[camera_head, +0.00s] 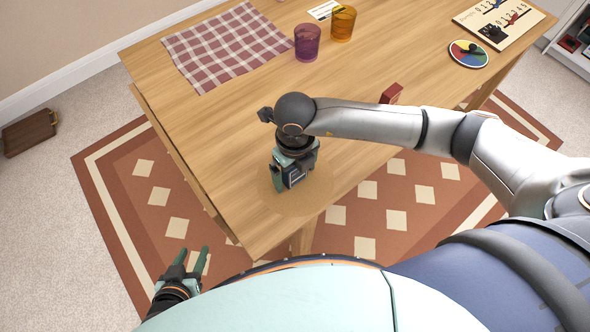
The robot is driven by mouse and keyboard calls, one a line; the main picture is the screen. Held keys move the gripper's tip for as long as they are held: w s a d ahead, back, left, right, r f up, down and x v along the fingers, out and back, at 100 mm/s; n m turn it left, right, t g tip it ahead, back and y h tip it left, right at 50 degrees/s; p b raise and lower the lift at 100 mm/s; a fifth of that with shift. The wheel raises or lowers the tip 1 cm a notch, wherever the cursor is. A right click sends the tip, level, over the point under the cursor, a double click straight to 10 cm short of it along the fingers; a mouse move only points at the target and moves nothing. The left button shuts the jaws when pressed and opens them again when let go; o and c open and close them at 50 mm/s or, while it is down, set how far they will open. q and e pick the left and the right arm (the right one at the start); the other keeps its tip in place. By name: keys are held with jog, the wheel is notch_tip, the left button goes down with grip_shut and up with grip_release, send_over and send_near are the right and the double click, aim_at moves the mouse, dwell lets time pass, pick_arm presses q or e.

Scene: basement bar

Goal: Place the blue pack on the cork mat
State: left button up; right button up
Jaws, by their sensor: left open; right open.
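A small dark blue pack (294,177) with a pale marking stands near the table's front corner, over the cork mat. The cork mat (318,196) is a round patch, close to the wood in colour, and is partly hidden by my gripper. My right gripper (296,174) points down with its fingers open on either side of the pack. I cannot tell whether the fingers touch it; its lower edge seems to be at the mat. My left gripper (190,262) is open and empty, low beside the table's front left edge, over the rug.
A wooden table (225,130) carries a checked cloth (225,45), purple glass (307,42), orange glass (342,22), white card (324,10), red box (391,93), colour wheel (468,53) and number board (500,18). A brown case (30,132) lies on the floor. The table's left middle is clear.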

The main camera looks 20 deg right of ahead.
notch_tip(320, 180, up, 12)
jog(key=shift+r, duration=0.2)
dwell(0.4)
dwell(1.4)
